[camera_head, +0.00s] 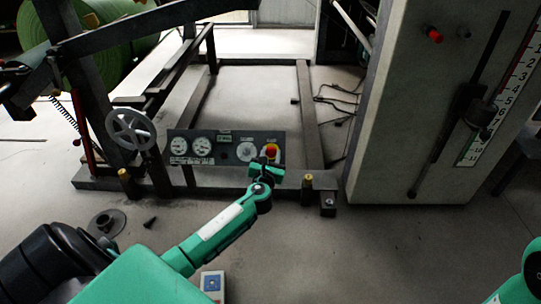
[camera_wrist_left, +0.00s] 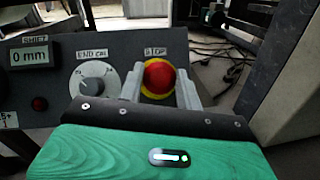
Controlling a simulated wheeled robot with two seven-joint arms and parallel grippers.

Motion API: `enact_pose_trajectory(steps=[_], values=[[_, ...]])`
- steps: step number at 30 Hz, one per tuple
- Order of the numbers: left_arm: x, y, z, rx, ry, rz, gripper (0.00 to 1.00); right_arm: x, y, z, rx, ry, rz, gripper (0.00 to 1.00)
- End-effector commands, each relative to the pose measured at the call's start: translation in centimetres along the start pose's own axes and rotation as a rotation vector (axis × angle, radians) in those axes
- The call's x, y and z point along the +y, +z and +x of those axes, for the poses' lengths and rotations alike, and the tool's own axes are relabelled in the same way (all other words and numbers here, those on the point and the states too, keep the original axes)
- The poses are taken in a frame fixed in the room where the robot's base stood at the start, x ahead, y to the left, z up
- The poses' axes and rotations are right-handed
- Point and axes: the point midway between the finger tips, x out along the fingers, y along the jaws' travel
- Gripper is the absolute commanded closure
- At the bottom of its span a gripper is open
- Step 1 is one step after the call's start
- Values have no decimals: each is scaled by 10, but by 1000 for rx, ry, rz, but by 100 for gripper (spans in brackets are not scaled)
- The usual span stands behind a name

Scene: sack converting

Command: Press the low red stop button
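The low red stop button (camera_head: 271,149) sits at the right end of a dark control panel (camera_head: 208,135) on the machine's low frame. In the left wrist view the red button (camera_wrist_left: 158,76) has a yellow ring and a STOP label above it. My left gripper (camera_head: 267,163) is just in front of the panel. In the wrist view its two grey fingers (camera_wrist_left: 158,88) stand apart, one to each side of the button, with nothing held between them. I cannot tell whether they touch the button or panel. My right gripper is out of view.
An END CAL knob (camera_wrist_left: 94,80) is just left of the button. Another red button (camera_head: 434,35) is high on the grey cabinet (camera_head: 385,120). A handwheel (camera_head: 131,129) stands left of the panel. A small box with a blue face (camera_head: 212,283) is near my left arm.

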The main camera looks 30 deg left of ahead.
Motion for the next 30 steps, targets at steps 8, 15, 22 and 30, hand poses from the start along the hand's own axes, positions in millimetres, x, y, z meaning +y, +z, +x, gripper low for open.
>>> enact_pose_trajectory(steps=[8,15,22,30], values=[[0,-1,4,1,1,3,100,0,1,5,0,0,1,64],[0,-6,9,-1,1,0,100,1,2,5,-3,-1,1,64],[1,-6,9,-1,1,0,46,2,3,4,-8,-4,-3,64],[0,-6,8,0,0,0,43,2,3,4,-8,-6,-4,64]])
